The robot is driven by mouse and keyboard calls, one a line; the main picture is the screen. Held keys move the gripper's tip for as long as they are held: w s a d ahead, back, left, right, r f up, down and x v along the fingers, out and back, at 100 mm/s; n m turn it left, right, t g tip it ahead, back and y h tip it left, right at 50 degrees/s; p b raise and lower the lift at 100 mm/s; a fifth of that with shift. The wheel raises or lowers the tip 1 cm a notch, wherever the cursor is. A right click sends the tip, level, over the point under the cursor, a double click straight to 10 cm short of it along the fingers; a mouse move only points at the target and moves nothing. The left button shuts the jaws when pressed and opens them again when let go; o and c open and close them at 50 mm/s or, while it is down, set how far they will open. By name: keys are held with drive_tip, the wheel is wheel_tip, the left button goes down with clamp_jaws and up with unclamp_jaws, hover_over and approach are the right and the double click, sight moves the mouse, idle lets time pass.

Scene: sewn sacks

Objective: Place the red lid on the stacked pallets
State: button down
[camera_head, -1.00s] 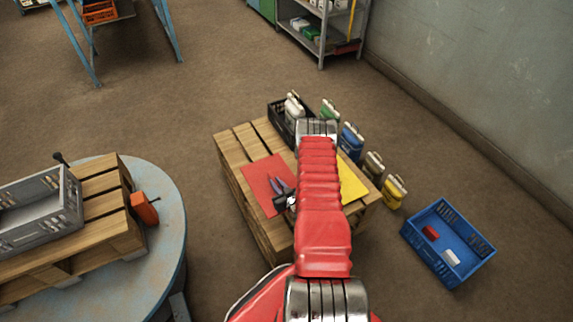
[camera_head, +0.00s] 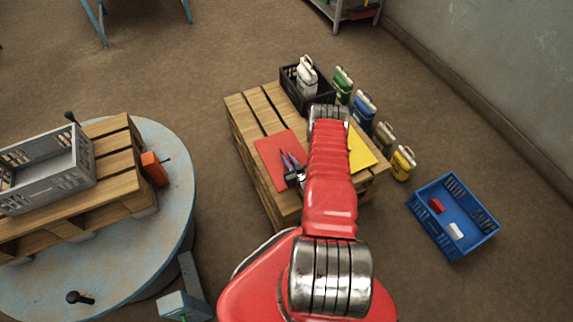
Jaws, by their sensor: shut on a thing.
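The stacked wooden pallets (camera_head: 245,122) stand on the floor in the middle, with a flat red sheet (camera_head: 270,147) and a flat yellow sheet (camera_head: 362,156) on top. My gripper (camera_head: 288,160) is over the red sheet, left of my red arm, which hides part of the stack. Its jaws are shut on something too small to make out. A small red piece (camera_head: 436,206), possibly a lid, lies in the blue crate (camera_head: 486,240) at the right, apart from my gripper. I cannot tell for certain which piece is the red lid.
A white canister (camera_head: 306,77) stands in a black crate (camera_head: 287,85) at the stack's far end. Green, blue, olive and yellow canisters (camera_head: 403,163) line its right side. A grey crate (camera_head: 50,190) on a pallet sits on the round table (camera_head: 170,215) at left.

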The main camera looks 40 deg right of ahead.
drive_tip(key=shift+f, duration=0.4)
drive_tip(key=shift+f, duration=2.05)
drive_tip(key=c, duration=1.7)
unclamp_jaws()
drive_tip(key=shift+f, duration=0.1)
drive_tip(key=v, duration=1.2)
drive_tip(key=shift+a, duration=0.1)
